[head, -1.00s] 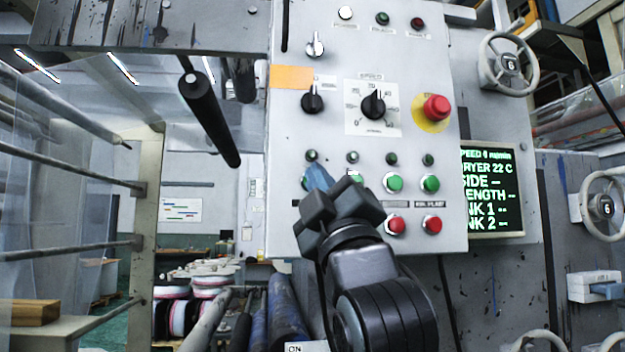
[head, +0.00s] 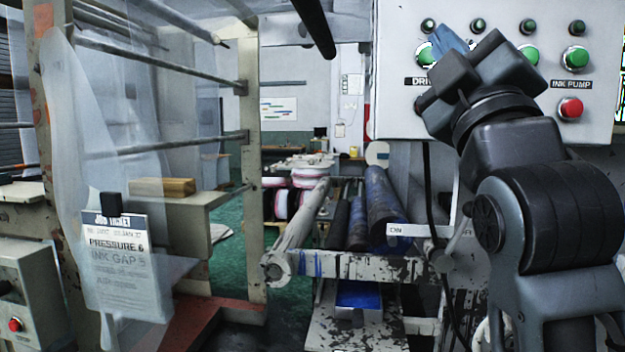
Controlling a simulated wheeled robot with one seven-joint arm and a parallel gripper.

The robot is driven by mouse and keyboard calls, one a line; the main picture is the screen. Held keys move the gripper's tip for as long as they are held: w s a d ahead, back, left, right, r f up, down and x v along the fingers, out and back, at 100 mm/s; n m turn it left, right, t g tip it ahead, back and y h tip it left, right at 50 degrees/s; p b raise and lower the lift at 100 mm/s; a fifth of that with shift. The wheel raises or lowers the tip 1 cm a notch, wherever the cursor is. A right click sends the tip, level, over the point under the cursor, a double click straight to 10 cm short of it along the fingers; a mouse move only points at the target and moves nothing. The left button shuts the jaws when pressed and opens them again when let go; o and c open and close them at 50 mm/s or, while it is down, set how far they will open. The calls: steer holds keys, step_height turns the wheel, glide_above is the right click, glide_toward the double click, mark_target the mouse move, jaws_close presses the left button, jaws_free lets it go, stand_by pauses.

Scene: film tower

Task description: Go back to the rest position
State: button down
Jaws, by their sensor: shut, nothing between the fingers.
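My gripper (head: 447,42) is in the upper right of the head view, in front of the lower part of the grey control panel (head: 395,60). Its bluish fingertips are shut with nothing between them. They overlap the left green button (head: 424,52) in the picture; I cannot tell whether they touch it. My wrist hides the red button area below and part of the "DRIVE" label. A middle green button (head: 529,54), a right green button (head: 575,58) and a red button (head: 571,107) by the "INK PUMP" label stay visible.
Blue rollers (head: 384,200) and a paint-spattered frame (head: 365,268) stand below the panel. At left is a metal frame with rods and clear film, a job ticket (head: 120,255) reading pressure 6, ink gap 5, and a wooden block (head: 160,187). Green floor (head: 285,265) shows between.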

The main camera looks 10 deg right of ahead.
steer(key=s+f+m+g+y, duration=0.1)
steer(key=s+f+m+g, duration=0.3)
steer(key=f, duration=1.4)
steer(key=s+f+m+g+y, duration=0.15)
steer(key=s+f, duration=0.45)
steer(key=f, duration=1.1)
steer(key=s+f+m+g, duration=0.1)
steer(key=s+f, duration=0.3)
steer(key=s, duration=0.5)
steer(key=s+f+m+g, duration=0.2)
steer(key=s+f, duration=0.3)
steer(key=s, duration=0.5)
steer(key=s+f+m+g, duration=0.2)
steer(key=s+f+g, duration=0.1)
steer(key=s, duration=0.6)
steer(key=shift+s+d+f, duration=0.3)
steer(key=shift+f, duration=0.45)
steer(key=shift+m, duration=0.25)
